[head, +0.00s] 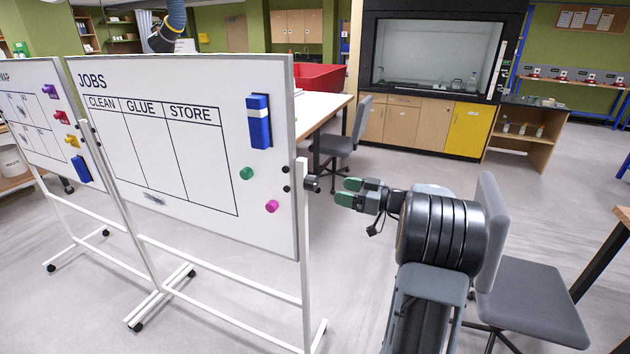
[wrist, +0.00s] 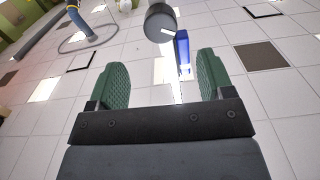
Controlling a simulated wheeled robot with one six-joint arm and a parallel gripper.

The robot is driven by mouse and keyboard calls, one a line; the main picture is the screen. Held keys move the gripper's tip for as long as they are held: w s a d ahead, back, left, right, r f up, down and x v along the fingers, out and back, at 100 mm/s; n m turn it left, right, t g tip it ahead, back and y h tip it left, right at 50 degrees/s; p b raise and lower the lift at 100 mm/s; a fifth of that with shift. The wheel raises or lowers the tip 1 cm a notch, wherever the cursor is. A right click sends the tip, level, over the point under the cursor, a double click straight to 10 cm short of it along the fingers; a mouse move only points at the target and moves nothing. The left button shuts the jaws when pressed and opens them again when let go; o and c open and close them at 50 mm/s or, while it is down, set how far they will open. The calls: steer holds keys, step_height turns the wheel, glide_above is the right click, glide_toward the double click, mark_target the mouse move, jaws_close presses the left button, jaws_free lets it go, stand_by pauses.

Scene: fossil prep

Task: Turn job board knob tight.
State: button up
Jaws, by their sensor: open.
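The jobs board (head: 185,130) is a white panel headed JOBS on a white wheeled stand. Its dark round knob (head: 311,184) sticks out from the right-hand upright. In the wrist view the knob (wrist: 160,23) is a dark cylinder with a pale line on its face, beyond the fingertips. My gripper (head: 347,192) is to the right of the knob, its green fingers pointing at it with a gap between. In the wrist view my gripper (wrist: 162,72) is open, with nothing between the green pads.
A blue eraser (head: 259,121), a green magnet (head: 246,173) and a pink magnet (head: 272,206) are on the board. A second whiteboard (head: 40,125) stands left. A grey chair (head: 525,300) is close to my arm at right. Open floor lies behind my gripper.

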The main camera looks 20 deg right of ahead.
mark_target(316, 186)
steer(key=p+x, duration=0.3)
steer(key=x, duration=0.6)
steer(key=shift+w+a, duration=0.1)
steer(key=c, duration=0.9)
steer(key=shift+f, duration=0.1)
steer(key=shift+f+b, duration=0.1)
steer(key=shift+b, duration=0.35)
